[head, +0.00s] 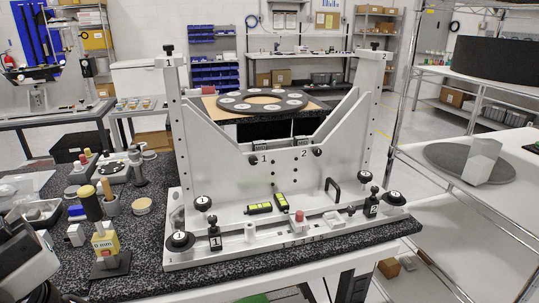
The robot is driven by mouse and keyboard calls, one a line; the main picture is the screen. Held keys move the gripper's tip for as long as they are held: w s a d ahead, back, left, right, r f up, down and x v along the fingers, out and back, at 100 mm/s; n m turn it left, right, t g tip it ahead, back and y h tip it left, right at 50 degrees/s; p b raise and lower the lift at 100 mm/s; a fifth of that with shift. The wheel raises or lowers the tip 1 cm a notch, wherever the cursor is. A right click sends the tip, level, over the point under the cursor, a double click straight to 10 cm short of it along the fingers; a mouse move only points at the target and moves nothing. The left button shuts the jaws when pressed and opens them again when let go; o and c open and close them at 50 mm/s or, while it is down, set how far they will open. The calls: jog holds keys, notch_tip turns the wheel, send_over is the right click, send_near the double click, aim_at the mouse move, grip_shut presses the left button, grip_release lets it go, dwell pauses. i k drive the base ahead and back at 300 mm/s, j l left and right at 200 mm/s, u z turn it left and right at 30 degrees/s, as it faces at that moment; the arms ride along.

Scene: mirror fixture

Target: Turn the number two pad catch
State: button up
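The light grey mirror fixture (284,190) stands upright on the speckled bench. A black knob beside the printed number 2 (317,152) sits at the right of its upright plate; a matching knob by the number 1 (253,160) sits to the left. On the base, a black catch-like part marked 2 (371,205) stands at the right, and one marked 1 (215,238) at the left front. I cannot tell from this view which number 2 part is the pad catch or how it is turned. My gripper's fingers are not visible.
A grey and black piece, seemingly my arm, fills the lower left corner. A yellow block on a dark stand (107,247), a yellow-topped cylinder (90,203) and small containers crowd the bench left of the fixture. A wire shelf (450,160) stands at the right.

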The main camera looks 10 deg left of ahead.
aim_at(317, 152)
jog(key=i+l+z, duration=0.25)
jog(key=z, duration=0.2)
jog(key=i+l+z, duration=0.1)
jog(key=i+z, duration=0.2)
jog(key=z, duration=0.15)
